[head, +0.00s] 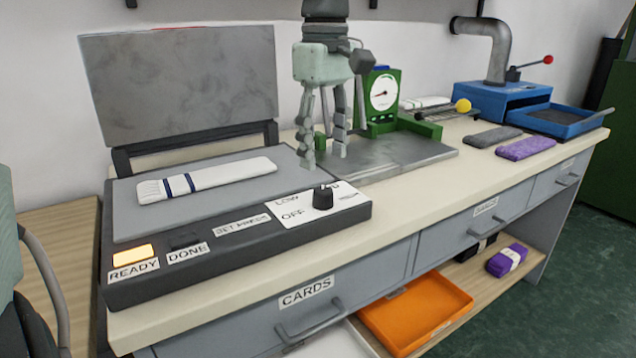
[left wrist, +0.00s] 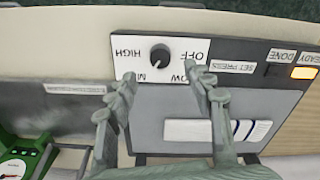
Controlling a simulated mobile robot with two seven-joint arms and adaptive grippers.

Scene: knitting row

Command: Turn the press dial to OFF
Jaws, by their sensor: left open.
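The press dial (head: 323,196) is a black round knob on a white plate (head: 295,212) at the right end of the press's dark front panel. It also shows in the left wrist view (left wrist: 160,55), with OFF, LOW, a partly hidden M label and HIGH around it. A small light mark on the knob seems to face the M label, away from OFF; its exact setting is hard to tell. My left gripper (head: 325,158) is open and empty, fingers down, above and behind the dial. In the left wrist view its fingertips (left wrist: 160,75) are spread either side of the knob, apart from it.
The press lid (head: 180,85) stands open, with a white knitted piece (head: 205,180) on the bed. A lit READY lamp (head: 132,255) and DONE button are at the panel's left. A green gauge device (head: 383,95) stands behind the gripper. The bench front (head: 440,215) is clear.

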